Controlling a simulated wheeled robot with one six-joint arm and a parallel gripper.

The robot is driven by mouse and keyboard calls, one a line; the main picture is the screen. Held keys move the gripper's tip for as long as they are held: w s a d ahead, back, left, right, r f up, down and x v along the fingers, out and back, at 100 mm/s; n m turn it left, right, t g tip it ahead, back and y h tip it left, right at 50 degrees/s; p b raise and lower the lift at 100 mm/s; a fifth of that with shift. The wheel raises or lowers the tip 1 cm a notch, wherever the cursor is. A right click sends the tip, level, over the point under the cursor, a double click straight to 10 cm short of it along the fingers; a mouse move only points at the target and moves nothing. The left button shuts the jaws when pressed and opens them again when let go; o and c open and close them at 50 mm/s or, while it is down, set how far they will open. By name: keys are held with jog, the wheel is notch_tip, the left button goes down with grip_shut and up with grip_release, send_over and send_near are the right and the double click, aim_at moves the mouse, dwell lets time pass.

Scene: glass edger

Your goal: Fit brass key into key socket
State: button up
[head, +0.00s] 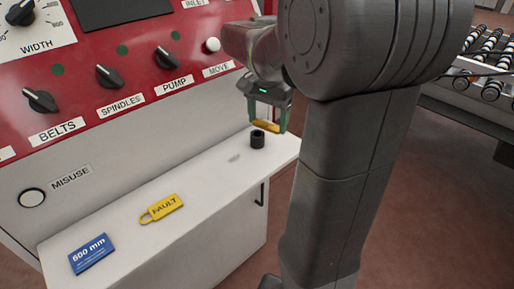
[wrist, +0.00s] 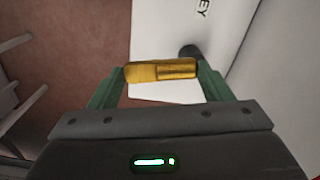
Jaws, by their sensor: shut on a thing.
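The brass key (head: 265,126) is a short golden cylinder held crosswise between the green fingers of my gripper (head: 267,121). The key socket (head: 257,139) is a black round cylinder standing on the white shelf. The key is above the socket and slightly right of it in the head view. In the wrist view the socket (wrist: 190,51) is partly hidden behind the key and finger.
The white shelf (head: 215,215) carries a yellow FAULT tag (head: 163,208) and a blue 600 mm card (head: 91,254). The red panel (head: 135,75) with knobs rises behind it. A roller conveyor (head: 485,75) stands at the right. Open floor lies beyond the shelf's right edge.

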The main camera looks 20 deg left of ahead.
aim_at(266, 157)
notch_tip(266, 157, down, 9)
jog(key=shift+f+p, duration=0.15)
jog(key=shift+p, duration=0.2)
jog(key=shift+f, duration=0.1)
jog(key=shift+f, duration=0.15)
jog(key=o, duration=1.1)
jog(key=shift+o, duration=0.2)
jog(key=shift+b, duration=0.3)
jog(key=r, duration=1.4)
jog(key=shift+s+d, duration=0.15)
jog(key=shift+s, duration=0.15)
jog(key=f, duration=1.4)
jog(key=shift+w, duration=0.3)
jog(key=shift+a+r, duration=0.2)
jog(key=shift+r, duration=0.55)
